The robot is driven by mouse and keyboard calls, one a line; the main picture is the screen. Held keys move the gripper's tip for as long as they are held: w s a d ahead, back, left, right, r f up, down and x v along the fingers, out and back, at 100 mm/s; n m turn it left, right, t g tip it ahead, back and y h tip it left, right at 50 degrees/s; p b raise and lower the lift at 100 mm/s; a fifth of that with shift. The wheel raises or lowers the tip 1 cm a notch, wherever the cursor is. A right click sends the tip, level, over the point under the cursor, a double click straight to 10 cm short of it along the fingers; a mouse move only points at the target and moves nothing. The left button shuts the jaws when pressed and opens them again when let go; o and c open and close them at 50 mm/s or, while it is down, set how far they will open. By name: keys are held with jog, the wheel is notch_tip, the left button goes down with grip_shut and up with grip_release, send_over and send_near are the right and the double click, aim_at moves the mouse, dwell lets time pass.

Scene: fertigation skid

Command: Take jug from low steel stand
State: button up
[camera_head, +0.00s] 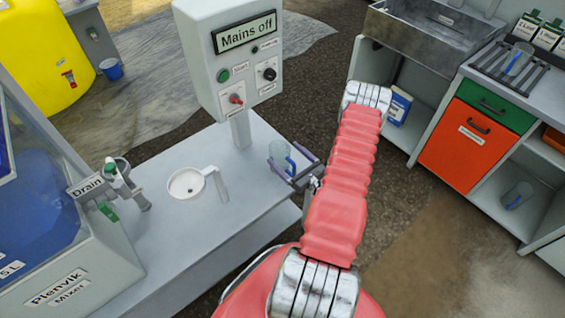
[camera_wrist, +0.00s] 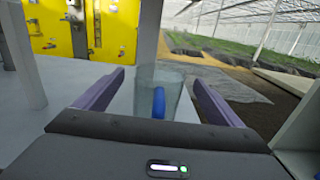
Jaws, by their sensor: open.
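A clear jug (camera_head: 279,157) with a blue handle stands upright on the low steel stand (camera_head: 190,230), near its right edge below the control box. My gripper (camera_head: 284,153) reaches it from the right, low and level. In the wrist view the jug (camera_wrist: 145,85) shows between the two purple fingers of my gripper (camera_wrist: 159,78), with its blue handle facing me. The fingers are open on either side of it, with a visible gap at each side. The jug's lower part is hidden behind the gripper body in the wrist view.
A white handled vessel (camera_head: 186,196) stands left of the jug on the stand. The control box (camera_head: 228,60) reading "Mains off" rises behind on a post. The mixer's drain valve (camera_head: 122,180) is further left. Similar jugs (camera_head: 517,62) are on the right-hand unit.

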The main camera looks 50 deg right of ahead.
jog(key=shift+w+d, duration=0.1)
jog(key=shift+w, duration=1.2)
jog(key=shift+c, duration=0.3)
jog(key=c, duration=1.4)
